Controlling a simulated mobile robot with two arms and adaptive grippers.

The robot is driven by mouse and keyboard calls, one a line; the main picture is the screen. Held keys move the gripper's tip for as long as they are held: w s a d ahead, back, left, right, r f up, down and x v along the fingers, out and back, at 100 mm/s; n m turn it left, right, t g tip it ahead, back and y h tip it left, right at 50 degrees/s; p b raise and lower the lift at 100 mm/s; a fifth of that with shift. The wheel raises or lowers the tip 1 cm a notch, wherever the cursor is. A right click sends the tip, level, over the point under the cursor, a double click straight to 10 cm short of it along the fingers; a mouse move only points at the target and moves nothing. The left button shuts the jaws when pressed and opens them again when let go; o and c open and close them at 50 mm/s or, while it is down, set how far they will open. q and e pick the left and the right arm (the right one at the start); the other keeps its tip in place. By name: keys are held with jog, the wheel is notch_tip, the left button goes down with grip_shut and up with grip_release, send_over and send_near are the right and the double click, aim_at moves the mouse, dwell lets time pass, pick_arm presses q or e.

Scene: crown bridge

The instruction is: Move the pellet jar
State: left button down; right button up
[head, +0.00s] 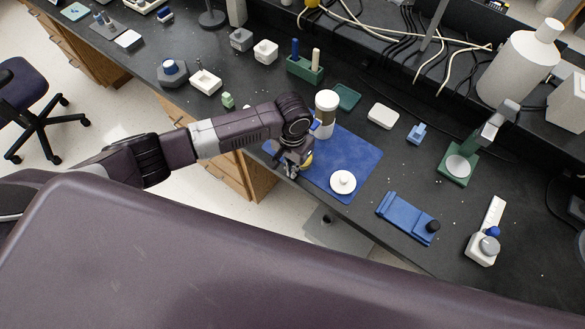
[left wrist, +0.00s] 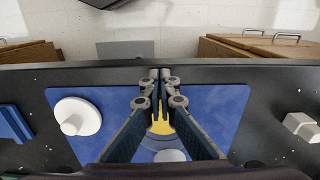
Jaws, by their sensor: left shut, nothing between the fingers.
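A tall jar with a white lid (head: 327,100) stands upright at the far edge of the blue mat (head: 360,165), just behind my left wrist. It is the most jar-like thing near the mat, but I see no label. My left gripper (head: 291,172) is over the near left part of the mat, its fingers pointing down. In the left wrist view its fingers (left wrist: 155,76) are together and empty. A small yellow thing (head: 307,160) is beside the gripper and partly hidden by it; yellow also shows between the finger links in the left wrist view (left wrist: 160,127). My right gripper is not in view.
A white knobbed disc (head: 343,183) lies on the mat, right of my left gripper. A blue holder (head: 405,217) and a green-based stand (head: 457,164) are farther right. A green tray (head: 346,96) and white block (head: 383,116) are behind. The bench's front edge is close.

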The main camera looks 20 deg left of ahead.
pick_arm(q)
jog(key=w, duration=0.2)
jog(key=w+d+b, duration=0.1)
jog(key=w, duration=0.1)
jog(key=w+d+b, duration=0.1)
jog(key=w, duration=0.1)
jog(key=shift+w+d+f, duration=0.1)
jog(key=shift+w, duration=0.1)
jog(key=shift+w+d, duration=0.1)
jog(key=shift+w, duration=0.2)
